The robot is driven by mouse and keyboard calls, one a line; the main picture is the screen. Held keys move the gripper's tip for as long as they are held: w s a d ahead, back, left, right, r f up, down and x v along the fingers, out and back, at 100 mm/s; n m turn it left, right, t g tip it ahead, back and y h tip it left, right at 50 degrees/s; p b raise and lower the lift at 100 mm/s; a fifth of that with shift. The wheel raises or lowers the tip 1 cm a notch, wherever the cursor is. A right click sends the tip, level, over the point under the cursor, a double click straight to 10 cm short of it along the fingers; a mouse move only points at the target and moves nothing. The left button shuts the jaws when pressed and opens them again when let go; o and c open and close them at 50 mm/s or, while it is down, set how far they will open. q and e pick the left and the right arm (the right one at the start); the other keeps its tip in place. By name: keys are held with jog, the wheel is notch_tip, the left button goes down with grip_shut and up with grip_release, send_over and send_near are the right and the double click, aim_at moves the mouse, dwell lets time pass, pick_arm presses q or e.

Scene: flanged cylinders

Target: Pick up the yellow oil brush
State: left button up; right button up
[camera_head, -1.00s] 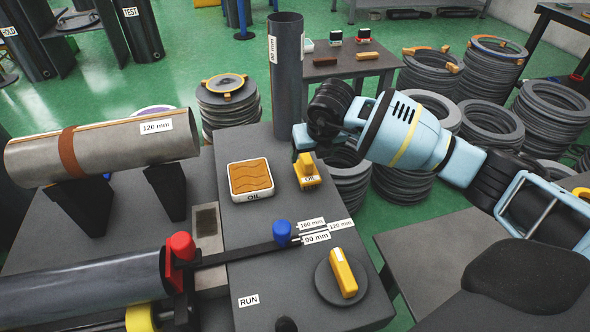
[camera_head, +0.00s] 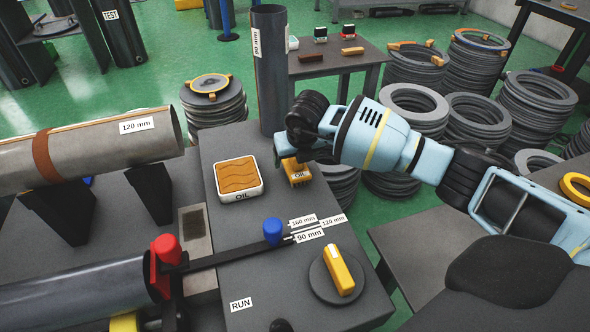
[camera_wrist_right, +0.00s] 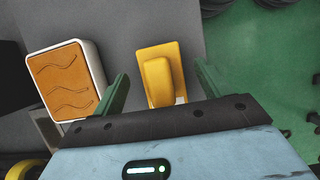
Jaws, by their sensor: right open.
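The yellow oil brush (camera_head: 299,177) stands on the grey bench top, to the right of the oil tray, with an OIL label on its side. My right gripper (camera_head: 291,158) is over it and hides part of its top. In the right wrist view the yellow brush (camera_wrist_right: 159,75) lies between the two green fingers, which are open, with a gap visible on each side. The oil tray (camera_head: 238,178), white-rimmed with an orange wavy pad, is beside it. My left gripper is not in view.
A tall grey cylinder (camera_head: 270,75) stands just behind the brush. A yellow-handled dial (camera_head: 339,272) and a blue knob (camera_head: 272,231) are nearer. A large pipe (camera_head: 90,155) rests on black supports at left. Stacks of grey rings (camera_head: 415,105) stand beyond the bench.

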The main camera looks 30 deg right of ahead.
jog(key=shift+x, duration=0.75)
jog(key=shift+c, duration=0.2)
jog(key=c, duration=1.1)
notch_tip(320, 180, up, 10)
jog(key=shift+r+p, duration=0.1)
jog(key=shift+p, duration=1.05)
